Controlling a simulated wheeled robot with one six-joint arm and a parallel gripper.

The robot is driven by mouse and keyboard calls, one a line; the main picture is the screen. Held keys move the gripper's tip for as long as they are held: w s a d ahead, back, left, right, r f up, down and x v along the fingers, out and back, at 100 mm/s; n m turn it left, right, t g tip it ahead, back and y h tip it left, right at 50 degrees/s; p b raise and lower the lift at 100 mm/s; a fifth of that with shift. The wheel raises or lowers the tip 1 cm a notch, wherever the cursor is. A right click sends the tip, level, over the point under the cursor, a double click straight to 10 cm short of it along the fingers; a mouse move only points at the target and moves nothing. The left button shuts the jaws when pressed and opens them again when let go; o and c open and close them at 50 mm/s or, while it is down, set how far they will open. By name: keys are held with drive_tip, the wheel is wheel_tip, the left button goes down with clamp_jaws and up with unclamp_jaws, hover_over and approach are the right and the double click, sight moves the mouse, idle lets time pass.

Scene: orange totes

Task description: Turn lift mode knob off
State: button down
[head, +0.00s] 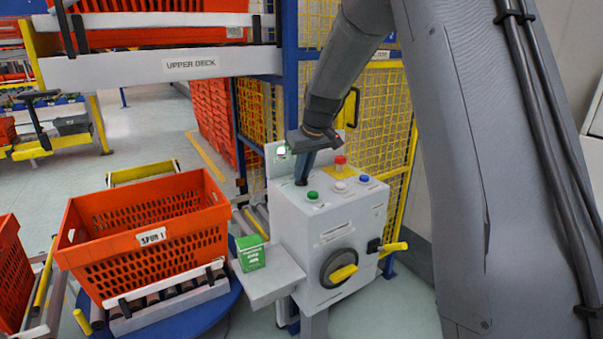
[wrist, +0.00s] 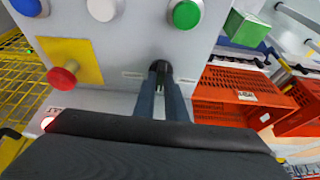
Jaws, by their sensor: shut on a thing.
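A grey control box (head: 337,221) stands right of centre in the head view. My gripper (head: 301,180) reaches down to the back left of its top panel. In the wrist view my gripper's fingers (wrist: 161,84) are closed around a small black knob (wrist: 160,65) on the panel. The knob is mostly hidden between the fingertips, so I cannot tell which way it points. A small label (wrist: 133,75) lies beside it, too small to read, so I take the knob to be the lift mode knob.
A red mushroom button (head: 340,160) on yellow, a green button (head: 313,195), a white button (head: 341,186) and a blue button (head: 364,178) share the panel. A green box (head: 250,252) sits on the side shelf. An orange tote (head: 150,236) stands left.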

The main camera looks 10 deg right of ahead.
idle(0.4)
drive_tip(key=c, duration=1.8)
unclamp_jaws()
drive_tip(key=b+v, duration=0.2)
drive_tip(key=v, duration=0.6)
drive_tip(key=shift+d, duration=0.1)
drive_tip(key=shift+f, duration=0.1)
